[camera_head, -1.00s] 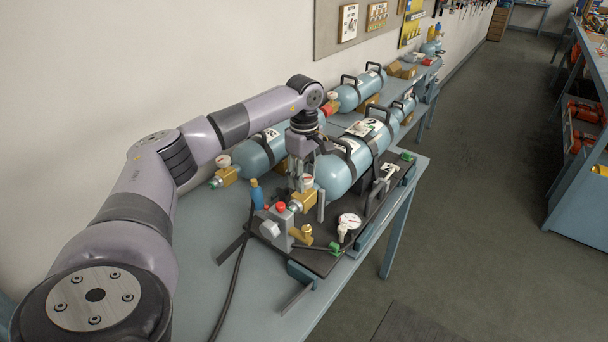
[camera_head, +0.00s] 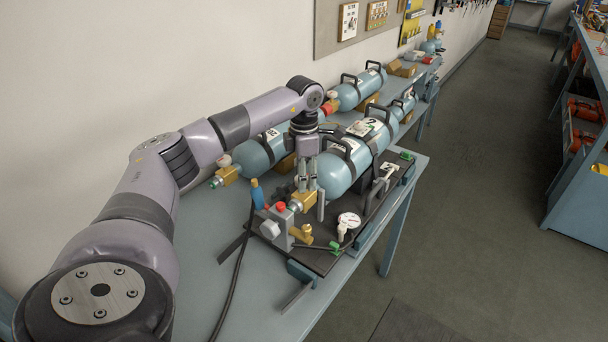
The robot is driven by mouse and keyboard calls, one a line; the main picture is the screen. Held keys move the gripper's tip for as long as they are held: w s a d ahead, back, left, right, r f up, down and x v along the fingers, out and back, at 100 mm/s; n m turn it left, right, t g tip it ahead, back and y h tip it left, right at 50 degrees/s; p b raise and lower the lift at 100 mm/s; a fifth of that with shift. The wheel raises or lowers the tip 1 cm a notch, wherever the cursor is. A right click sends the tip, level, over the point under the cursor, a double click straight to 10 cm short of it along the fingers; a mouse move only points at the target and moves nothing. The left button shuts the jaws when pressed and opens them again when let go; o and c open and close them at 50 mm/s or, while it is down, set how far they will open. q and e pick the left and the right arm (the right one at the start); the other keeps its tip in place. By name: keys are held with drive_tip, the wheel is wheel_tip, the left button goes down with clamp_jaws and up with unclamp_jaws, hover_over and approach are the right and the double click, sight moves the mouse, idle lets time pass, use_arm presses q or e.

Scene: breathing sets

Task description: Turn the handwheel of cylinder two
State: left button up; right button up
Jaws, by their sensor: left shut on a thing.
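Cylinder two (camera_head: 338,172) is a light blue tank with black handles and a label marked 2 (camera_head: 371,124), lying on a dark board on the bench. Its brass valve (camera_head: 305,201) is at the near end, beside a grey block with a red cap (camera_head: 281,206). My left gripper (camera_head: 307,187) points straight down at this valve and is shut on the handwheel. The handwheel itself is mostly hidden by the fingers, so its angle cannot be told. My right gripper is not in view.
A gauge (camera_head: 348,220) and a brass fitting (camera_head: 301,233) sit on the board's near side. Another blue cylinder (camera_head: 258,153) lies to the left. A black hose (camera_head: 232,290) crosses the bench (camera_head: 190,270). More cylinders (camera_head: 361,90) lie behind.

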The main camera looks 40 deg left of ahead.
use_arm(q)
drive_tip(key=n, duration=0.4)
drive_tip(key=shift+r+n, duration=0.1)
drive_tip(key=shift+n, duration=0.2)
drive_tip(key=n, duration=0.4)
drive_tip(key=shift+n+p, duration=0.3)
drive_tip(key=shift+p, duration=0.1)
drive_tip(key=n, duration=0.4)
drive_tip(key=shift+n, duration=0.3)
drive_tip(key=n+p, duration=0.1)
drive_tip(key=n, duration=0.2)
drive_tip(key=shift+n, duration=0.3)
drive_tip(key=n, duration=0.4)
drive_tip(key=shift+n, duration=0.3)
drive_tip(key=n+p, duration=0.1)
drive_tip(key=n, duration=0.3)
drive_tip(key=n+p, duration=0.1)
drive_tip(key=n, duration=0.3)
drive_tip(key=shift+n, duration=0.4)
drive_tip(key=shift+n+p, duration=0.35)
drive_tip(key=shift+n, duration=1.55)
